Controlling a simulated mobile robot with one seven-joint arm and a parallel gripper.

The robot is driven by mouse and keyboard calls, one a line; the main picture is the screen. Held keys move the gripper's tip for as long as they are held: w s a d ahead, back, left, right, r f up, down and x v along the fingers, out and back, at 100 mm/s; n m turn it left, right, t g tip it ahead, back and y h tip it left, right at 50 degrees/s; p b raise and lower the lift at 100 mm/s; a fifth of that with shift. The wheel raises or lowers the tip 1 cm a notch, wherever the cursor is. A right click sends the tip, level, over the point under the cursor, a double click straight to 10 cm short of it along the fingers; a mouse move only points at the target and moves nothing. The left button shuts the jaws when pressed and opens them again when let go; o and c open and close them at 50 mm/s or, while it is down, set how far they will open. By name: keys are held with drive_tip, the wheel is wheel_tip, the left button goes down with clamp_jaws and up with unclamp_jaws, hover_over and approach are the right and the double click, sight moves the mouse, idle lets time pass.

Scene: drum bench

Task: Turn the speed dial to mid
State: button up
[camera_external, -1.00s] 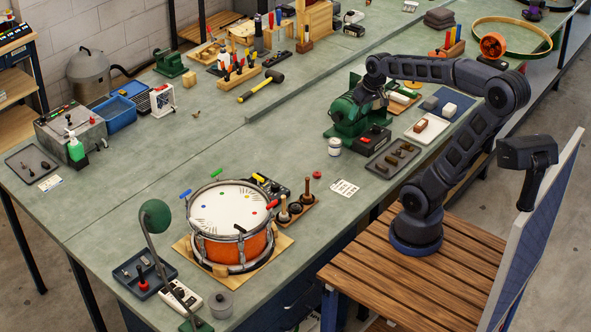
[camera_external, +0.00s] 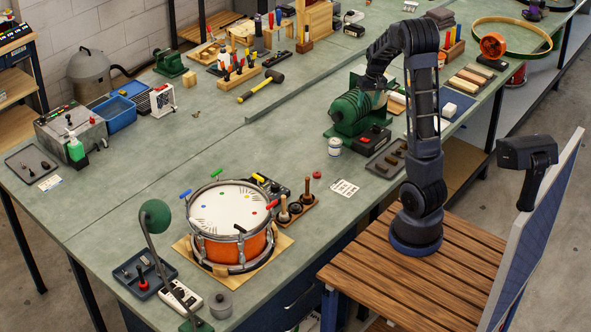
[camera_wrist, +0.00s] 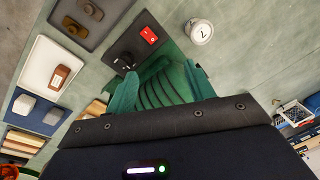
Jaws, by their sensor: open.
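The control box (camera_external: 375,138) is black with a red switch and sits beside the green ribbed machine (camera_external: 350,113) near the bench's right edge. In the wrist view the box (camera_wrist: 140,42) shows a lit red rocker switch (camera_wrist: 149,34) and a dark round dial (camera_wrist: 124,62). The dial's setting is too small to read. My gripper (camera_external: 374,88) is over the machine in the external view, where its fingertips are hard to make out. In the wrist view my gripper (camera_wrist: 162,82) is open, its green fingers spread over the machine's ribs. The dial is beyond the left finger, apart from it.
A white can (camera_external: 335,146) stands left of the box. A dark tray (camera_wrist: 84,12) with brown pieces, a white tray (camera_wrist: 38,70) and a blue mat (camera_wrist: 35,112) lie close by. The drum (camera_external: 232,222) is farther down the bench. Bare bench lies left of the machine.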

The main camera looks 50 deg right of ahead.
drive_tip(key=m, duration=0.1)
approach(377, 129)
drive_tip(key=shift+g+h, duration=0.3)
drive_tip(key=shift+g, duration=0.1)
drive_tip(key=f, duration=0.3)
drive_tip(key=w+f, duration=0.1)
drive_tip(key=f, duration=0.4)
drive_tip(key=shift+w+f, duration=0.2)
drive_tip(key=shift+f, duration=0.15)
drive_tip(key=c, duration=1)
